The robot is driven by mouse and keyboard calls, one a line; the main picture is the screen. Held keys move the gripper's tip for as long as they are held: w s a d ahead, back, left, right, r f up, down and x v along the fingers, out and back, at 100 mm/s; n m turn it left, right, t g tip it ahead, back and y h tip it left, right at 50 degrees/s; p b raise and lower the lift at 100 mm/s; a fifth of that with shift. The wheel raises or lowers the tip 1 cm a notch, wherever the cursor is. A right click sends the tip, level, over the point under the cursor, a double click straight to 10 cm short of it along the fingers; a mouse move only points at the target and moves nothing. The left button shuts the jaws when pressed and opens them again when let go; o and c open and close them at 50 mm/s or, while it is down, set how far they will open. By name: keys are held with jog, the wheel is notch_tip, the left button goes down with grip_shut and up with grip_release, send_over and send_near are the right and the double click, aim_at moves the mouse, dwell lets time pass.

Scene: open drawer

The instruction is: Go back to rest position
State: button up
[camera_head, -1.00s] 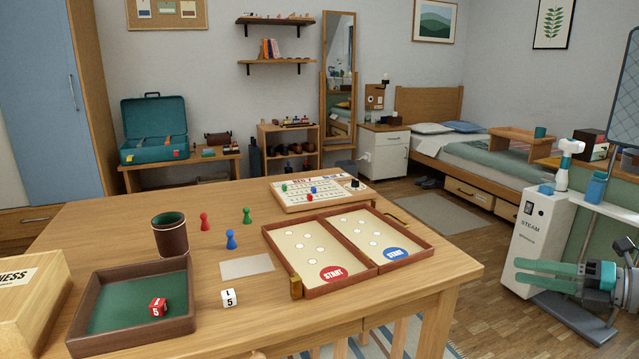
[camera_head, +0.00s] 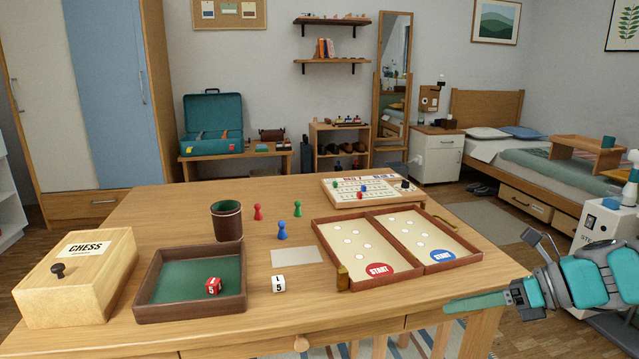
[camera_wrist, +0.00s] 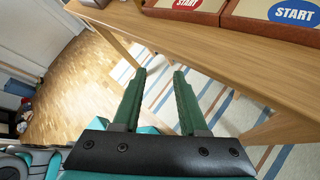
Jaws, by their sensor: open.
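My gripper (camera_head: 448,304) is at the right in the head view, beside the table's front right corner, its green fingers pointing left. In the wrist view my gripper (camera_wrist: 159,73) has its two fingers apart with nothing between them, below the table edge. The wooden table (camera_head: 150,210) carries the game things. Its front has a drawer with a round knob (camera_head: 301,343) at the bottom of the head view, and the drawer looks closed.
On the table are a chess box (camera_head: 100,285), a dice tray (camera_head: 150,308), a brown cup (camera_head: 227,220), pawns, a white die (camera_head: 278,284) and a hinged game board (camera_head: 350,255). A striped rug (camera_wrist: 235,115) lies under the table. Wood floor (camera_wrist: 70,85) is open beside it.

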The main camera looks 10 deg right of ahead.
jog(key=s+a+f+n+g+h, duration=0.2)
jog(key=s+a+f+n+g, duration=0.15)
jog(key=a+n, duration=0.5)
jog(key=s+a+f+n+g+h, duration=0.1)
jog(key=s+a+f+n+g, duration=0.25)
jog(key=a+n, duration=0.5)
jog(key=s+f+n+h, duration=0.2)
jog(key=s+n+h, duration=0.1)
jog(key=s+n, duration=0.3)
jog(key=s+f+n+g+h, duration=0.1)
jog(key=s+f+n+h, duration=0.2)
jog(key=s+n, duration=0.4)
jog(key=shift+a+f+n+h, duration=0.35)
jog(key=shift+a+n+h, duration=0.05)
jog(key=shift+a+h, duration=0.1)
